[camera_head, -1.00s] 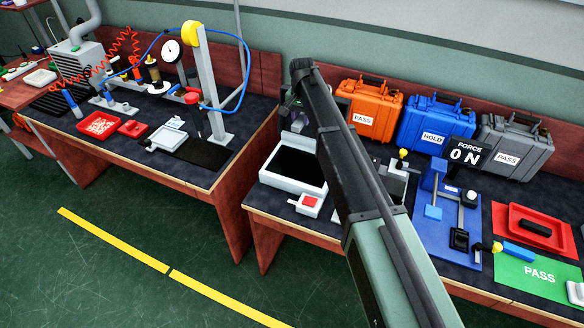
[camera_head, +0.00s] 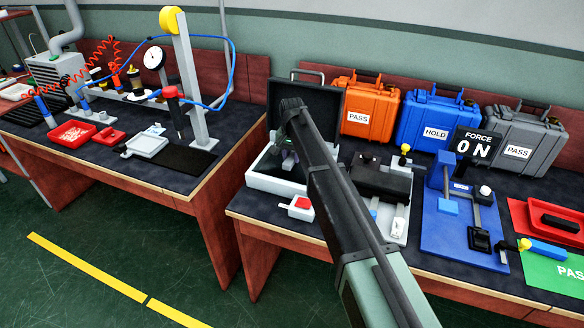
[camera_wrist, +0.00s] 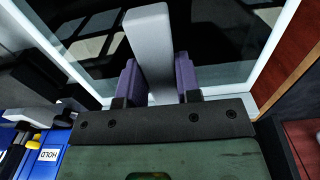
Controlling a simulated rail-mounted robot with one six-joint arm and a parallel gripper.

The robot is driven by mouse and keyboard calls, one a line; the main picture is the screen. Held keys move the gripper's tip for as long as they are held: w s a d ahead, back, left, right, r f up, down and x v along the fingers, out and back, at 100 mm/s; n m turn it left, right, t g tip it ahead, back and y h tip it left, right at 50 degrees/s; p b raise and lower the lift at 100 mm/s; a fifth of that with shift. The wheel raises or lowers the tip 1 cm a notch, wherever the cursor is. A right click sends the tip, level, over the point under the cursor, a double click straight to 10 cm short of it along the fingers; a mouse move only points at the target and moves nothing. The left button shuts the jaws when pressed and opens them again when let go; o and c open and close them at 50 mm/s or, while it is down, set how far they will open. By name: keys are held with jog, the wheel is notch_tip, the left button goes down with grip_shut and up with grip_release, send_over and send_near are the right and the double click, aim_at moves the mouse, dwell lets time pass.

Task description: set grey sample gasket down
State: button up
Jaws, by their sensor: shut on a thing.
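My gripper (camera_wrist: 160,80) shows two purple fingers in the wrist view, shut on a light grey, block-like piece (camera_wrist: 149,45), which I take as the grey sample gasket. The piece sticks out between the fingers, over a dark glossy area inside a white frame (camera_wrist: 285,35). In the head view my gripper (camera_head: 288,158) is over the white open box (camera_head: 268,184) at the left of the right-hand bench. The arm partly covers the box. The held piece is hard to make out there, and I cannot tell whether it touches the box.
A black lid (camera_head: 290,100) stands upright behind the box. A small white block with a red top (camera_head: 300,205) sits in front. A grey fixture with a black top (camera_head: 382,180) and a blue press stand (camera_head: 460,235) are at right. Orange (camera_head: 370,112), blue (camera_head: 437,120) and grey (camera_head: 522,140) cases stand behind.

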aim_at(292, 156)
jog(key=shift+f, duration=0.9)
jog(key=shift+r, duration=0.3)
jog(key=shift+f, duration=0.25)
jog(key=o, duration=0.9)
jog(key=shift+r, duration=0.1)
jog(key=shift+o, duration=0.2)
notch_tip(292, 156, up, 12)
jog(key=p, duration=1.2)
jog(key=shift+r, duration=0.2)
